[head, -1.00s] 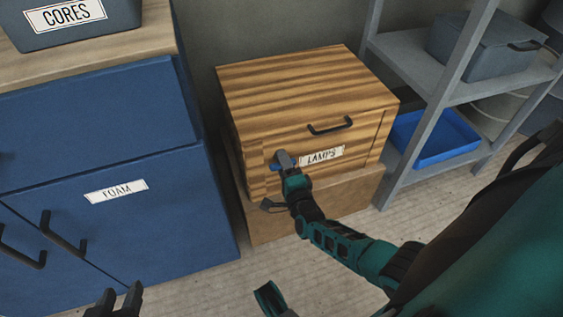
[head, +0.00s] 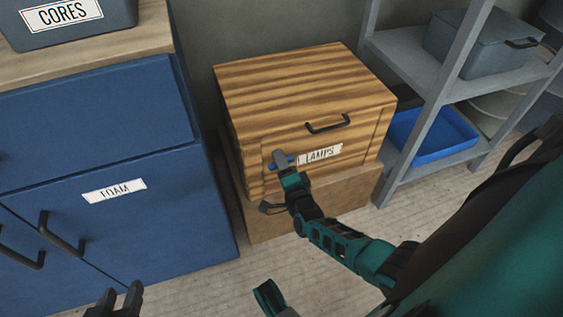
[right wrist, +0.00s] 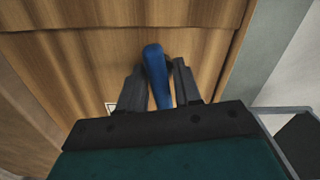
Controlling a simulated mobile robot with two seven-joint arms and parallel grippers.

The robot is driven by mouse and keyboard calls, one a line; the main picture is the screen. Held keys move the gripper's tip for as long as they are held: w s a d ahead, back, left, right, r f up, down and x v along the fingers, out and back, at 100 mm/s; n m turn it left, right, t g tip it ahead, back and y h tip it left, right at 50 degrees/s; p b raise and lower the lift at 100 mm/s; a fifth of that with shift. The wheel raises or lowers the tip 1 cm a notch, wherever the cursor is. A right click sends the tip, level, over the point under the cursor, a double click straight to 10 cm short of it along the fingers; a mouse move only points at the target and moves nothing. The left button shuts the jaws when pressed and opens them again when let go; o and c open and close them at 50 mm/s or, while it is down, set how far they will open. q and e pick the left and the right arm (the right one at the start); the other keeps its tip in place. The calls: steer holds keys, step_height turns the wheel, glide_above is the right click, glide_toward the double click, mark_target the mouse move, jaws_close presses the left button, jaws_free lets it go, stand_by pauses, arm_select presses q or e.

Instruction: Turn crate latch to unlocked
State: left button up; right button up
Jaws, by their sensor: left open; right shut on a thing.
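The wooden crate (head: 305,80) labelled LAMPS stands against the wall in the head view. Its blue latch (head: 271,166) is on the front, left of the label, and is partly hidden by my right gripper (head: 280,159). In the right wrist view the latch (right wrist: 156,72) is a blue bar, roughly upright in the picture, tilted slightly, between the two fingers. My right gripper (right wrist: 159,84) is shut on it. A dark round piece shows beside its upper end. My left gripper (head: 118,300) is open and empty at the lower left of the head view, away from the crate.
A black handle (head: 327,125) is on the crate front above the label (head: 320,155). A blue cabinet (head: 160,220) stands close on the left, a grey shelf (head: 420,110) with a blue tray (head: 431,140) on the right. Bare floor lies in front.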

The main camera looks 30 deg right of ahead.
steer(key=n, duration=1.2)
steer(key=shift+n, duration=1.8)
steer(key=shift+w, duration=0.1)
steer(key=o, duration=0.8)
